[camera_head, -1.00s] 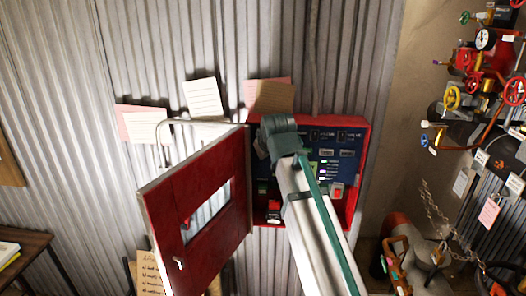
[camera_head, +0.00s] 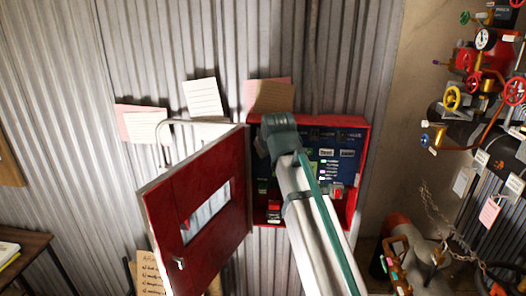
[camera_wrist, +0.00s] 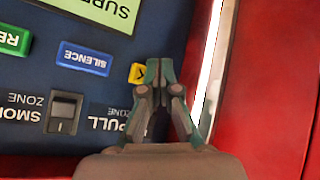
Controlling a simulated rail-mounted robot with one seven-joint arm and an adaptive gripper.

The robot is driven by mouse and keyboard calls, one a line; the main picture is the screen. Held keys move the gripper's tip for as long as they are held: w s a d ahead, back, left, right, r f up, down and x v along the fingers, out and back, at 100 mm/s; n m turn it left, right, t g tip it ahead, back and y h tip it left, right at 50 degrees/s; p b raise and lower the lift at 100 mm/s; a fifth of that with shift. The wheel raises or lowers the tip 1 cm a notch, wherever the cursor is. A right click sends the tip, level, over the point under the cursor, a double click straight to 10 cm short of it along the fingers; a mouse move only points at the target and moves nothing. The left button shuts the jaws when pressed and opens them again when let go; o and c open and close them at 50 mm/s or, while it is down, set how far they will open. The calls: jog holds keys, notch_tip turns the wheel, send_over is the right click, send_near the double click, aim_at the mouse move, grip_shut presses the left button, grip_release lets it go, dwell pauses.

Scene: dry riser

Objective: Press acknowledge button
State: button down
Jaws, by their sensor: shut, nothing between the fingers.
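In the wrist view, upside down, a small yellow button (camera_wrist: 137,73) sits on the dark blue panel face (camera_wrist: 110,112). Only part of it shows, with a dark mark on it, so its label cannot be read. My gripper (camera_wrist: 158,72) is shut and empty, its fingertips overlapping the button's right side in the picture. I cannot tell whether they touch it. A blue SILENCE button (camera_wrist: 85,58) and a green button (camera_wrist: 14,40) lie to the left. In the head view, my arm covers part of the open red cabinet (camera_head: 362,150), and my fingertips are hidden.
The cabinet's red door (camera_head: 165,212) stands open to the left. In the wrist view, a grey SMOKE ZONE switch (camera_wrist: 64,112) is near the gripper, and a red cabinet wall (camera_wrist: 270,90) rises at right. Pipes with valve wheels (camera_head: 452,97) are at far right.

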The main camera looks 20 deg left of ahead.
jog(key=shift+w+a, duration=0.1)
jog(key=shift+w, duration=0.15)
jog(key=shift+s, duration=0.1)
dwell(0.5)
jog(key=shift+s+d, duration=0.25)
jog(key=shift+s, duration=0.6)
jog(key=shift+s, duration=0.1)
jog(key=s, duration=0.2)
jog(key=s+d+p, duration=0.1)
jog(key=s, duration=0.1)
jog(key=shift+s+p, duration=0.3)
jog(key=shift+s, duration=0.05)
dwell(0.5)
